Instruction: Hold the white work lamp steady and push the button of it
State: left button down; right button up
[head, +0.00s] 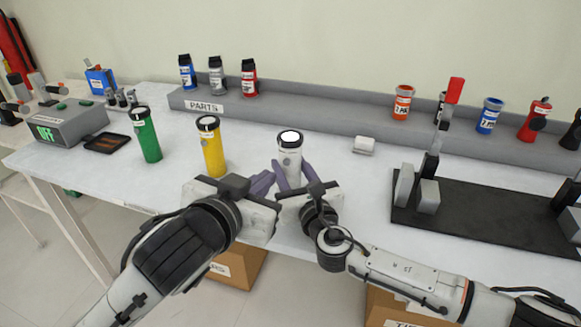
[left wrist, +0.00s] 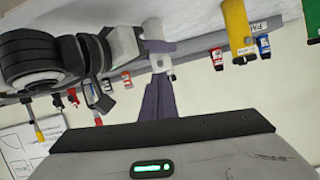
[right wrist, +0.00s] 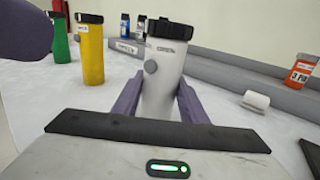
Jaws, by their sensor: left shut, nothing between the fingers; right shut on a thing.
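The white work lamp (head: 290,157) stands upright on the table, its top face bright white. My right gripper (head: 290,178) is shut on its lower body; the right wrist view shows the lamp (right wrist: 166,85) between both purple fingers. A round grey button (right wrist: 151,67) sticks out of the lamp's left side there. My left gripper (head: 264,181) is shut and empty, just left of the lamp. A purple left finger (right wrist: 22,32) shows at the upper left of the right wrist view, apart from the button. The left wrist view shows the closed left fingers (left wrist: 158,98) pointing towards the lamp.
A yellow lamp (head: 212,150) and a green lamp (head: 146,138) stand to the left. A grey parts ledge (head: 320,118) runs along the back. A small white block (head: 364,146) lies right of the lamp. A black fixture plate (head: 470,220) takes up the right side.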

dwell(0.5)
pick_arm(q)
jog(key=s+m, duration=0.2)
jog(key=m, duration=0.3)
jog(key=s+m, duration=0.1)
jog(key=m, duration=0.4)
jog(key=s+a+m, duration=0.1)
jog(key=s+m, duration=0.1)
jog(key=m, duration=0.4)
jog(key=shift+s+f+t, duration=0.1)
jog(key=shift+s+t, duration=0.2)
jog(key=shift+s, duration=0.05)
send_near(287, 164)
jog(key=x, duration=0.5)
jog(key=shift+f, duration=0.1)
jog(key=shift+w+d, duration=0.15)
jog(key=shift+w, duration=0.35)
